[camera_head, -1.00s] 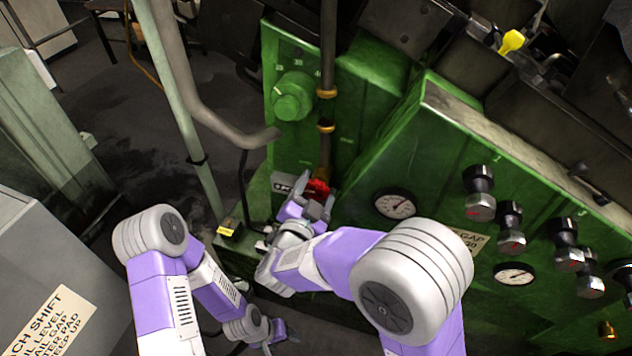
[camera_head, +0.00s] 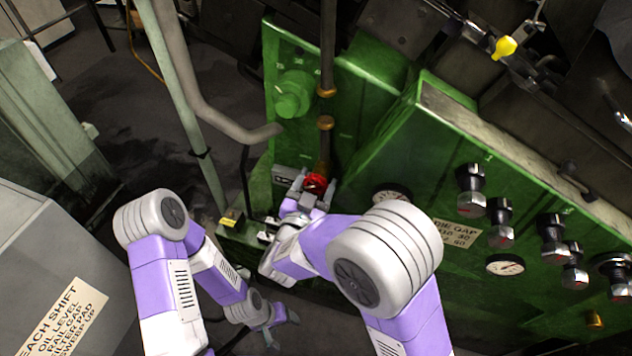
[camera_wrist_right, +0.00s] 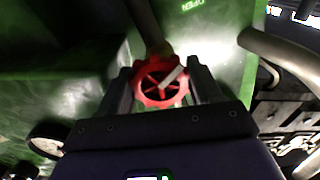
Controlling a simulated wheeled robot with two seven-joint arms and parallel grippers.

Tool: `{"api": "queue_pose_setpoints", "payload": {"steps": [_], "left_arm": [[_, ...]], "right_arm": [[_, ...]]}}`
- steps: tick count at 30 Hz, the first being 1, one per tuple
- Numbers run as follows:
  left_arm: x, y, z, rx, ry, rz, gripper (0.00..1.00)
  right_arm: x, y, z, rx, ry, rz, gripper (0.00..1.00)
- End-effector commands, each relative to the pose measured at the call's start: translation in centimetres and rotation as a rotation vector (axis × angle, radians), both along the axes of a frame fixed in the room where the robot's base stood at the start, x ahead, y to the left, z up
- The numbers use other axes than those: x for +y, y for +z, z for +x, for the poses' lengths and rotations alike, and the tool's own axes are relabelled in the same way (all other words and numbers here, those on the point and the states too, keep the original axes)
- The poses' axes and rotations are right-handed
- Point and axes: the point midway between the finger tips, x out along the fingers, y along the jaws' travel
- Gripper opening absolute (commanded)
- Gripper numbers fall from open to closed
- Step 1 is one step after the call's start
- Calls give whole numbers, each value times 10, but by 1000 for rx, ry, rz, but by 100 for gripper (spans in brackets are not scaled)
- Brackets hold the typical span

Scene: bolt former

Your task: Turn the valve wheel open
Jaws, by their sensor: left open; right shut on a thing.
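The red valve wheel (camera_head: 315,184) sits at the lower end of a vertical pipe on the green machine. My right gripper (camera_head: 312,192) is at the wheel, with one finger on each side of it. In the right wrist view the spoked wheel (camera_wrist_right: 160,84) lies between the two fingers of the gripper (camera_wrist_right: 160,90), which are shut on its rim. A pale bar crosses the wheel's upper right part there. My left gripper (camera_head: 281,331) is low in the head view, open and empty, well away from the wheel.
A pipe with brass collars (camera_head: 326,122) runs above the wheel. A green knob (camera_head: 293,94) is up left of it. A gauge (camera_head: 392,194) and several black knobs line the panel at right. A grey bent pipe (camera_head: 215,122) stands left. A grey cabinet (camera_head: 60,265) fills the lower left.

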Motion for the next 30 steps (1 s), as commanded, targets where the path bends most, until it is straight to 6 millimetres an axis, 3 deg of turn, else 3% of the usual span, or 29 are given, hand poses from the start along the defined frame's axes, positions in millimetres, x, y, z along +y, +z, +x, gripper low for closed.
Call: {"api": "queue_pose_setpoints", "payload": {"steps": [5,6,7,19,30], "left_arm": [[0,0,0,0,0,0,67],[0,0,0,0,0,0,67],[0,0,0,0,0,0,67],[0,-11,0,0,0,0,67],[0,-59,0,0,0,0,67]], "right_arm": [[0,-1,-1,5,1,-10,34],[0,-2,-1,5,1,-10,67],[0,-2,-1,5,1,-10,71],[0,-3,0,-23,-1,76,71],[0,-5,0,-189,-1,581,71]]}}
